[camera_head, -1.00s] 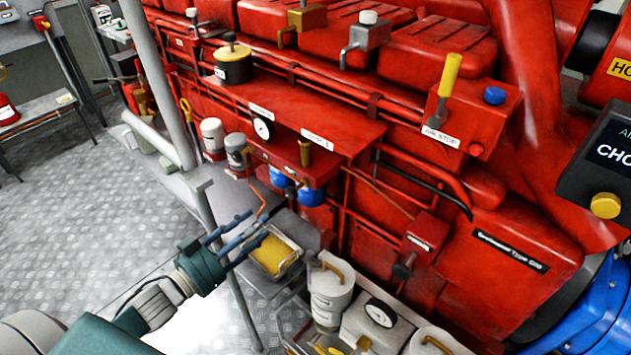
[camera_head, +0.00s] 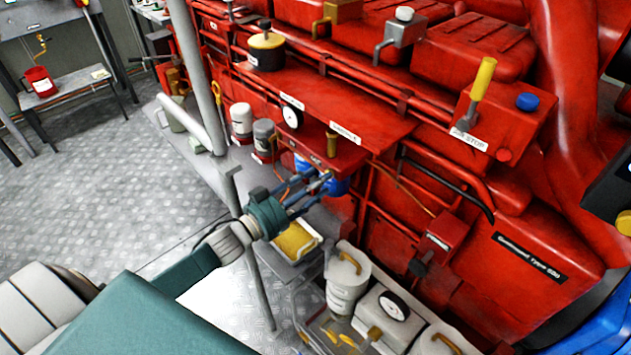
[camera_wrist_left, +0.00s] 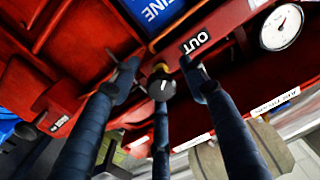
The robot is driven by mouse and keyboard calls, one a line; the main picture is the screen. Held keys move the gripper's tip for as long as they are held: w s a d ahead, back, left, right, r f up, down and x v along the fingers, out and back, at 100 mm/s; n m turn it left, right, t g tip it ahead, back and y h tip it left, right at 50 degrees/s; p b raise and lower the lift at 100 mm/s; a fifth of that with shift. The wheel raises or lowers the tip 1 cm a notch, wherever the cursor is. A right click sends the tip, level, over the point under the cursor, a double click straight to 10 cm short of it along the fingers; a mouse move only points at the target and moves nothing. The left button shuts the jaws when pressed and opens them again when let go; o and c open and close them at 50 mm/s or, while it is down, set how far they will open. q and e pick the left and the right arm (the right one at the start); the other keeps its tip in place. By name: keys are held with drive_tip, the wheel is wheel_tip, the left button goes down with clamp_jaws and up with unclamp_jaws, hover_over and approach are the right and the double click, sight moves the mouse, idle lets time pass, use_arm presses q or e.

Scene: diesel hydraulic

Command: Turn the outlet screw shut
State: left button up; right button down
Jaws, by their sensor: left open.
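A dark round screw knob (camera_wrist_left: 161,88) with a white mark shows in the left wrist view, beside a label (camera_wrist_left: 196,41) reading OUT on the red engine. I cannot tell whether any finger touches the knob. My right gripper is not in view.
A round gauge (camera_head: 291,117) sits on the red shelf edge (camera_head: 312,108). A tray with yellow contents (camera_head: 296,240) lies below my left gripper. A white canister (camera_head: 347,278) stands to its right. A grey post (camera_head: 190,70) rises left of the gripper.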

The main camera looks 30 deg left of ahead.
use_arm(q)
clamp_jaws()
